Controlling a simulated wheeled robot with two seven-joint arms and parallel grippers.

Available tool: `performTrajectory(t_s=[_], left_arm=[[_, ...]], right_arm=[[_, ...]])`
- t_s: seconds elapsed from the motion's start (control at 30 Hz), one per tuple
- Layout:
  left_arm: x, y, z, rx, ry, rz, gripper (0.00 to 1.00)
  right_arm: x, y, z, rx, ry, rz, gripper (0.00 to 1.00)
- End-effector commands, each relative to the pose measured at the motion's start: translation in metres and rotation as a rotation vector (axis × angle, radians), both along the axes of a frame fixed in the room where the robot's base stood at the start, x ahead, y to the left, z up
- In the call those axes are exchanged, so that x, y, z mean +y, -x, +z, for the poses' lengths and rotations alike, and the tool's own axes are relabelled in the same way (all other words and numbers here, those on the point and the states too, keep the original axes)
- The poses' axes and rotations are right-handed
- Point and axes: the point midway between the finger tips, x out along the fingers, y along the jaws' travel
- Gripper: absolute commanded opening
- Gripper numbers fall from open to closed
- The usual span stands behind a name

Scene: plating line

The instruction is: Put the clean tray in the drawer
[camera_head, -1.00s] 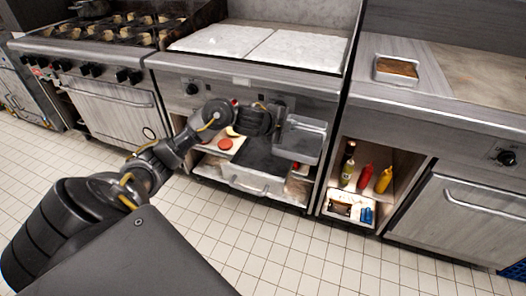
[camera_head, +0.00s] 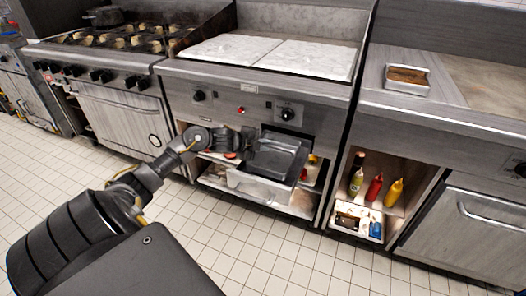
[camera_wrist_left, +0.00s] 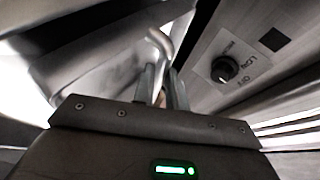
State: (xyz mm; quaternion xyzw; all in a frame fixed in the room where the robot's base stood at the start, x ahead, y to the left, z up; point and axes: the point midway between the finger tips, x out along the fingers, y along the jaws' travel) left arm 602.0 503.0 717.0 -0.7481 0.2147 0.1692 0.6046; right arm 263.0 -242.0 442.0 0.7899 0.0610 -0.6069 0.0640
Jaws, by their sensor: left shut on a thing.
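The clean tray (camera_head: 272,160) is a grey metal pan, empty and roughly level, in the middle of the head view. It lies over the mouth of the pulled-out drawer (camera_head: 258,189) under the griddle and hides most of its inside. I cannot tell whether it rests in the drawer or hangs just above it. My left gripper (camera_head: 248,140) is at the tray's back left edge, shut on the tray. In the left wrist view the fingers (camera_wrist_left: 161,88) are close together, with a curved metal piece just beyond them. My right gripper is not in view.
The griddle front with its knobs (camera_head: 288,114) is close behind the tray. Right of the drawer, a lit shelf holds sauce bottles (camera_head: 375,187) above a white bin (camera_head: 356,222). A pan of brown food (camera_head: 407,78) sits on the right counter. The tiled floor in front is clear.

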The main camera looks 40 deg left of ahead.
Motion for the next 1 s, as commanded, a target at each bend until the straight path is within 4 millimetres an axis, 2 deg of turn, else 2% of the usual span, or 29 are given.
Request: performTrajectory(t_s=[0.03,0.13,0.53,0.57,0.7,1.0], left_arm=[[-0.002,0.0,-0.011,0.001,0.006,0.0,0.0],[-0.002,0.0,-0.02,0.0,0.004,-0.001,0.0],[-0.002,0.0,-0.025,0.0,0.001,-0.002,0.0],[-0.002,0.0,-0.026,0.001,0.001,-0.002,0.15],[-0.002,0.0,-0.025,0.001,0.001,-0.002,0.33],[-0.002,0.0,-0.024,0.001,0.001,-0.002,0.35]], right_arm=[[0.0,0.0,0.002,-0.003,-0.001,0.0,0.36],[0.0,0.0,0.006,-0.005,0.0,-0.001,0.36],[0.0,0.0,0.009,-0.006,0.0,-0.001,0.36],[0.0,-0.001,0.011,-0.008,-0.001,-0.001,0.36],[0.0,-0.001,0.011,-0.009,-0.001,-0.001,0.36],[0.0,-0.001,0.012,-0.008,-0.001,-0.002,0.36]])
